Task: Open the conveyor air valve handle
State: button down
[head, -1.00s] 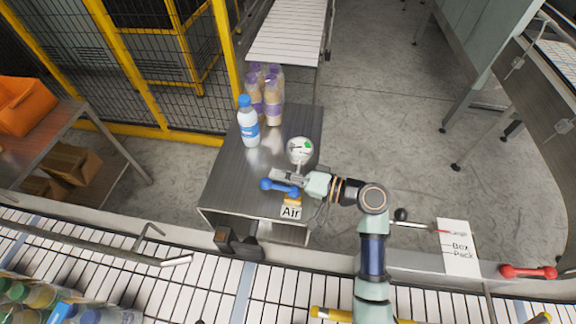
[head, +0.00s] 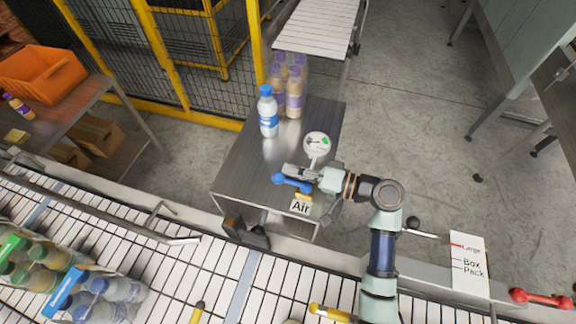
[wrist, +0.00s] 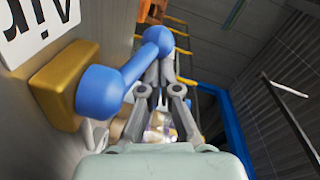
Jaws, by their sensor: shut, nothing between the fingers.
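The blue air valve handle (head: 292,183) sits on a yellow valve body (head: 304,197) above the "Air" label (head: 300,207), on the side of a metal cabinet. In the head view the handle lies nearly level, tilted slightly down to the right. In the wrist view the handle (wrist: 126,82) runs from the yellow body (wrist: 62,84) out to a round knob. My gripper (head: 291,169) is right beside the handle, and its shut fingers (wrist: 162,75) lie close along it. I cannot tell whether they touch it. Nothing shows between the fingers.
A round gauge (head: 317,145) stands just behind my gripper on the cabinet top (head: 247,160). A blue-labelled bottle (head: 268,115) and several purple-capped bottles (head: 293,95) stand farther back. A roller conveyor (head: 190,270) runs along the front.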

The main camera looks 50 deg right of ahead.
aim_at(282, 180)
jog(key=shift+a, duration=0.25)
jog(key=shift+s+a, duration=0.35)
jog(key=shift+a, duration=0.45)
jog(key=shift+s+a, duration=0.3)
jog(key=shift+a, duration=0.05)
jog(key=shift+s+a, duration=0.2)
jog(key=shift+s, duration=0.1)
jog(key=shift+s+a+f, duration=0.1)
jog(key=shift+f, duration=0.05)
dwell(1.1)
